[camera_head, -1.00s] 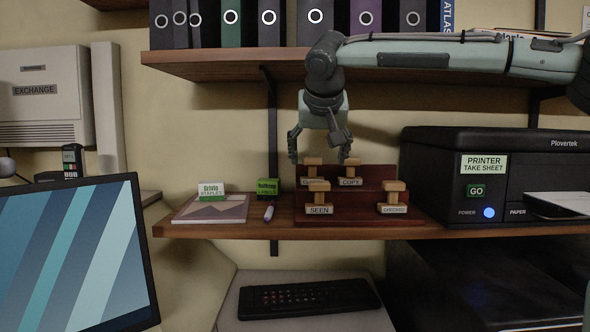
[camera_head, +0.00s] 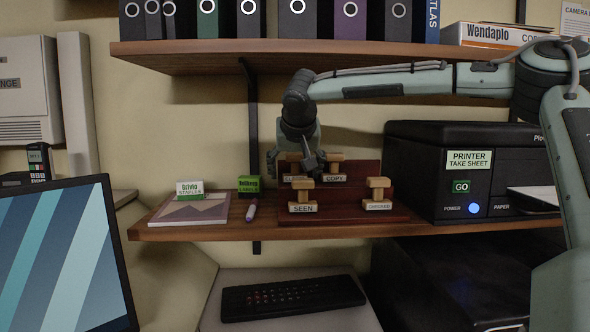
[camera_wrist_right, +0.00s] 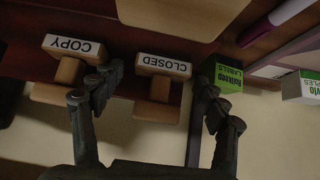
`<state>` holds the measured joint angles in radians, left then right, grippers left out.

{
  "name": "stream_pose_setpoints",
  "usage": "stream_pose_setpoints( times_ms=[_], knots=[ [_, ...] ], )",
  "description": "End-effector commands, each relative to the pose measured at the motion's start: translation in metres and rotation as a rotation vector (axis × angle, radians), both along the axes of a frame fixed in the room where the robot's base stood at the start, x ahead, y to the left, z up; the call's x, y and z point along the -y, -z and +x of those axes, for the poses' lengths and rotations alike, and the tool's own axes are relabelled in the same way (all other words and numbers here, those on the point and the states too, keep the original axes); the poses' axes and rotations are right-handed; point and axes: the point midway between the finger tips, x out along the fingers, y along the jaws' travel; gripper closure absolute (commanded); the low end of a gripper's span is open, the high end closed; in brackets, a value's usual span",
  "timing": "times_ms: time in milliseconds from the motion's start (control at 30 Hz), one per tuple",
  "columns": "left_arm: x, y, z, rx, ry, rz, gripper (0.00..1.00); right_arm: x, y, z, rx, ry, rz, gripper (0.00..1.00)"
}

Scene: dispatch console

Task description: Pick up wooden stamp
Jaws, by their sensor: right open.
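Several wooden stamps stand on a dark red stepped rack (camera_head: 342,209). The SEEN stamp (camera_head: 303,207) is front left and the CHECKED stamp (camera_head: 378,194) front right. The COPY stamp (camera_head: 335,178) is on the back step, with the CLOSED stamp (camera_wrist_right: 163,67) beside it. My right gripper (camera_head: 294,168) is open at the back left of the rack and partly hides the CLOSED stamp in the head view. In the right wrist view, its open fingers (camera_wrist_right: 158,95) lie on either side of the CLOSED stamp, one between it and COPY. My left gripper is not in view.
The shelf (camera_head: 210,233) also holds a notepad (camera_head: 197,213), a small white-and-green box (camera_head: 190,189), a green labels box (camera_head: 249,185) and a marker (camera_head: 251,211). A black printer (camera_head: 430,165) stands close to the rack's right. An upper shelf (camera_head: 200,60) with binders hangs above my arm.

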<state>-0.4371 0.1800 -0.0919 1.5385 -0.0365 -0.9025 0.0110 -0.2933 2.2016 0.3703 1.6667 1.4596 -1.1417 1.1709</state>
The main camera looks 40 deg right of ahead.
Motion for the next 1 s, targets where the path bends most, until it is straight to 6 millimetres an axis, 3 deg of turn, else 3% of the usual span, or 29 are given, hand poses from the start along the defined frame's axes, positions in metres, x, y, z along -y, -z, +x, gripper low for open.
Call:
stream_pose_setpoints(
  times_ms=[100,533,833,1000],
  knots=[
    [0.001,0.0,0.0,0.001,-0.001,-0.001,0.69,0.0,0.0,0.0,0.0,0.0,0.0,0.26],
    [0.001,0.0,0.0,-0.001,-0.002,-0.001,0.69,0.0,-0.001,0.0,0.001,0.0,-0.001,0.77],
    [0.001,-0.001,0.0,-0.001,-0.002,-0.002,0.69,0.0,-0.004,0.0,0.002,-0.001,-0.001,0.78],
    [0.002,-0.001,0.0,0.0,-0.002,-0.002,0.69,0.0,-0.019,0.0,0.003,0.001,-0.001,0.78]
  ],
)
